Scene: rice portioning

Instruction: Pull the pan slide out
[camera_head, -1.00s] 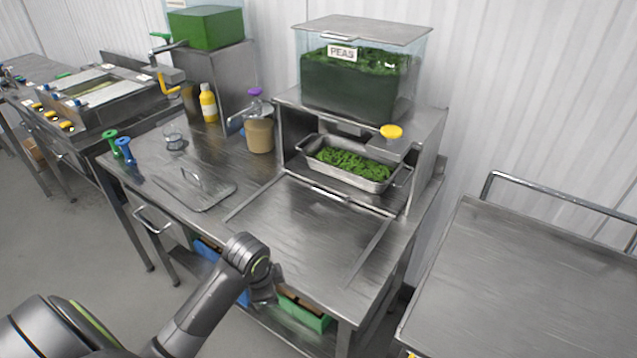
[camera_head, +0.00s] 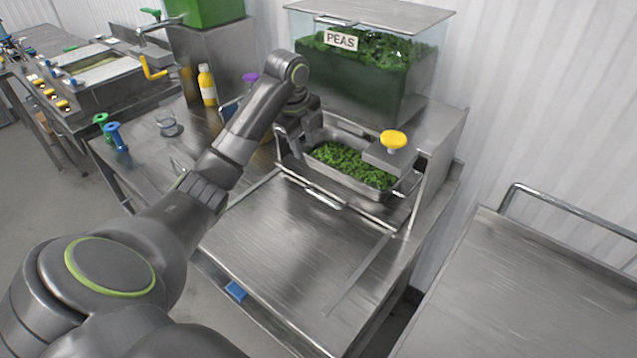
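The pan slide (camera_head: 345,203) is a metal shelf with a small handle (camera_head: 325,199) on its front edge, under the pea dispenser. A metal pan (camera_head: 330,180) of chopped green peas sits on it, inside the dispenser frame. My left arm reaches across the worktop from the lower left. My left gripper (camera_head: 290,137) points down by the left side of the dispenser opening, close to the pan's left end. Its fingers are small and partly hidden, so I cannot tell whether they are open or touching anything. My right gripper is not in view.
The clear PEAS hopper (camera_head: 372,75) stands above, with a yellow knob (camera_head: 393,140) at right. The worktop (camera_head: 300,255) in front of the slide is bare between two rails. A yellow bottle (camera_head: 207,85) and a glass (camera_head: 169,127) stand left. A metal cart (camera_head: 540,290) is at right.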

